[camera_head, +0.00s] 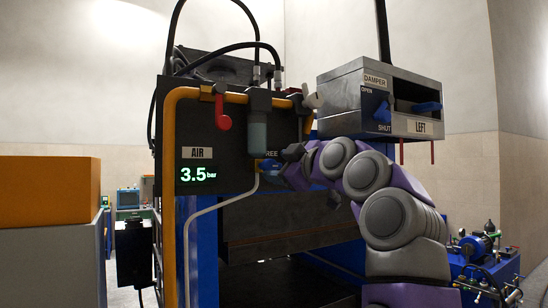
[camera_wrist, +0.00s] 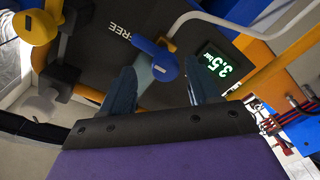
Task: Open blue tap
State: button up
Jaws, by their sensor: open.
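The blue tap (camera_head: 267,167) is on the dark press panel, beside a partly hidden label ending in "REE". In the wrist view the blue tap (camera_wrist: 163,66) has a round knob end and a blue arm running up-left beside the word "FREE". My gripper (camera_head: 289,162) reaches it from the right. In the wrist view my gripper (camera_wrist: 163,86) is open, with one finger to each side of the tap's knob end. I cannot tell whether either finger touches it. In the head view my gripper hides the right side of the tap.
A red handle (camera_head: 223,112) hangs from the yellow pipe (camera_head: 170,130). The air display (camera_head: 198,174) reads 3.5 bar. A grey pipe (camera_head: 187,240) runs down from the tap. A damper box (camera_head: 362,98) with blue levers hangs above my arm. An orange-topped block (camera_head: 48,190) stands left.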

aim_at(272, 166)
jog(key=w+a, duration=0.1)
jog(key=a+p, duration=0.1)
jog(key=w+a, duration=0.1)
jog(key=a, duration=0.1)
jog(key=shift+w, duration=0.3)
jog(key=shift+d, duration=0.85)
jog(key=shift+c, duration=1.2)
jog(key=shift+s+a, duration=0.1)
jog(key=shift+a, duration=0.3)
jog(key=c, duration=0.6)
jog(key=shift+d, duration=0.1)
jog(key=shift+c, duration=1)
